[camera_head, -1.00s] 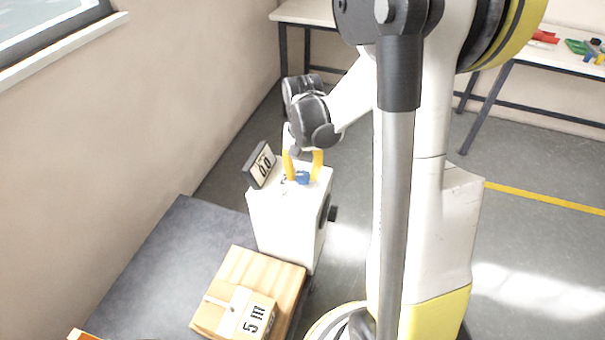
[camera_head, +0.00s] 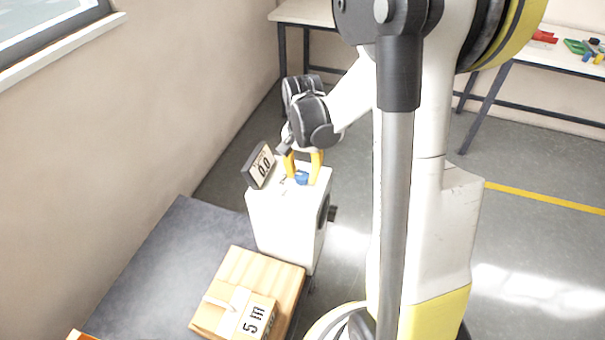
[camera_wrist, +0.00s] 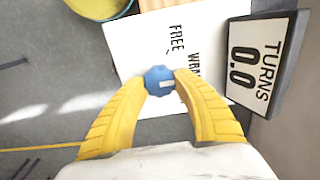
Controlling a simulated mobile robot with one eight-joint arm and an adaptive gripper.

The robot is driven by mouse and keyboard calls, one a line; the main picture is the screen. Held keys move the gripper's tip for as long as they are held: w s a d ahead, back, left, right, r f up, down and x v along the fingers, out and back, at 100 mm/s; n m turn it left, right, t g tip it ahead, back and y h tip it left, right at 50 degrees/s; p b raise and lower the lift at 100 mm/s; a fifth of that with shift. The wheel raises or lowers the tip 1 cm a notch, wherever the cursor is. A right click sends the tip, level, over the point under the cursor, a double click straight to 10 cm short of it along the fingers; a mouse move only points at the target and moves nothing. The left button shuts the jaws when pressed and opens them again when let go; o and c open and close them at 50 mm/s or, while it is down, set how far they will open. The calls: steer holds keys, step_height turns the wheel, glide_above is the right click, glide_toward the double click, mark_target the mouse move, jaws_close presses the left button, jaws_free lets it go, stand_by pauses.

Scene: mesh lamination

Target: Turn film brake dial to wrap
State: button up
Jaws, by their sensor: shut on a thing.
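The film brake dial is a small blue knob (camera_wrist: 159,80) with a pale mark, on top of a white box-shaped unit (camera_head: 284,225). The words FREE and WRAP, the latter partly covered, are printed beside it in the wrist view. My gripper (camera_wrist: 161,84) has its two yellow fingers shut on the blue dial, one on each side. The dial (camera_head: 301,178) also shows between the fingers in the head view. The pale mark's exact pointing direction is hard to tell.
A display (camera_wrist: 255,62) reading TURNS 0.0 stands on the unit close to my gripper. A black knob (camera_head: 332,214) sticks out of the unit's right side.

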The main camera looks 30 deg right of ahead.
mark_target(303, 174)
steer(key=o, duration=1.2)
steer(key=shift+r, duration=0.1)
step_height(303, 174, up, 12)
steer(key=shift+f, duration=0.1)
